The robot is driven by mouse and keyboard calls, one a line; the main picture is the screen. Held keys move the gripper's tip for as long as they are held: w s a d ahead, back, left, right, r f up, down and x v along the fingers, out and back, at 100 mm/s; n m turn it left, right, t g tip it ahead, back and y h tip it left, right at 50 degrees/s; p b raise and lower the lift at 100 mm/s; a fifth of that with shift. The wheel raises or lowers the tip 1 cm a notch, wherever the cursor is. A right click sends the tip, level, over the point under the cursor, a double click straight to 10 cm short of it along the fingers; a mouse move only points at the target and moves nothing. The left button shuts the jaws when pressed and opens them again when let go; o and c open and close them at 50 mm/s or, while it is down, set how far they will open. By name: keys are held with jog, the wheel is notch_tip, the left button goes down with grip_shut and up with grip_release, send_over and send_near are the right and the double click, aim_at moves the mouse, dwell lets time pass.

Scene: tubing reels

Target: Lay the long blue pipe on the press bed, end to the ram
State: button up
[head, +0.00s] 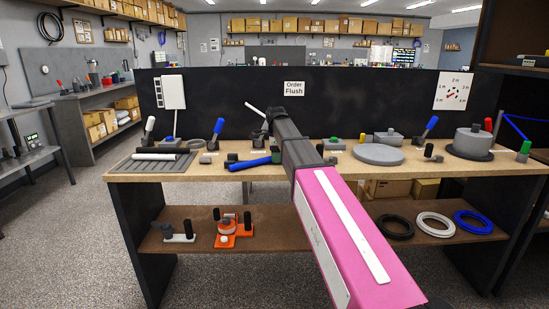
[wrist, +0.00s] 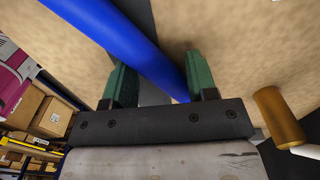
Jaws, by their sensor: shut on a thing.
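The long blue pipe (wrist: 115,35) runs diagonally between the green fingers of my gripper (wrist: 162,80) in the wrist view. My gripper is shut on it, with the pipe slanting across the fingers. In the head view the blue pipe (head: 250,163) shows low over the middle of the bench, left of my arm, beside small dark parts. I cannot tell whether it touches the bench top. I cannot clearly pick out the press bed or the ram.
A grey ribbed tray (head: 128,166) with a white rod stands at the bench's left end. A round grey plate (head: 378,154) and a grey drum (head: 473,139) stand to the right. Upright handles line the back, before a black panel (head: 350,115). A brass cylinder (wrist: 279,116) shows in the wrist view.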

jog(key=shift+w, duration=0.1)
jog(key=o, duration=1)
notch_tip(320, 180, up, 11)
jog(key=shift+f, duration=0.1)
